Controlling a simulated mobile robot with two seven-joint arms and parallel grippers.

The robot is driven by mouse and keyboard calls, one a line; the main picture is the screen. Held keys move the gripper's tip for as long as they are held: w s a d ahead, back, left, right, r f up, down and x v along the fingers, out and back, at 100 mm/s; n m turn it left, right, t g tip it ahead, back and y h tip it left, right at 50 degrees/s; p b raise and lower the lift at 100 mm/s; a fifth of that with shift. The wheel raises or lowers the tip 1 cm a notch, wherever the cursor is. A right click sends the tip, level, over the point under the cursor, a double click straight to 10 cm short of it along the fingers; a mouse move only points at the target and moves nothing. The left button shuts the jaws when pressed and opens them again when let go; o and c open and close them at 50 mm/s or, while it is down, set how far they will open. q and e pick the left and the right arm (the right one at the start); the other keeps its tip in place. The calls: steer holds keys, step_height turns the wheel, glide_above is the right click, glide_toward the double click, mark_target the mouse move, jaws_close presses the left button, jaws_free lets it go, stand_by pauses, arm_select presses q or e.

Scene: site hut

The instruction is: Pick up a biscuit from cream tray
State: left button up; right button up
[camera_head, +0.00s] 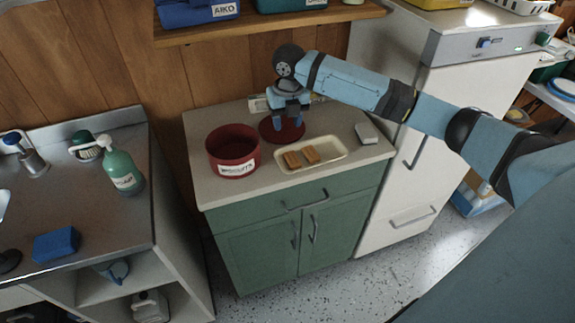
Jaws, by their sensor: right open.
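The cream tray (335,155) lies on the top of a green cabinet. Two brown biscuits, a left one (292,160) and a right one (312,155), lie side by side in its left half. My right gripper (290,127) points down, open, just behind the tray's left part and over a dark red round thing. It is apart from the biscuits. The red thing (268,131) is partly hidden by the gripper, so I cannot tell whether it is a lid. My left gripper is not in view.
A dark red tin (233,152) with a white label stands left of the tray. A small grey-white block (367,133) lies to its right. A white fridge (440,100) rises beyond the cabinet's right side.

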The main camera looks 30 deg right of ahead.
mark_target(290, 154)
steer(key=shift+n, duration=0.4)
steer(key=f, duration=0.8)
steer(key=d+f, duration=0.1)
steer(key=f, duration=0.3)
steer(key=shift+w+d+f, duration=0.1)
steer(key=shift+f, duration=0.05)
steer(key=c, duration=0.6)
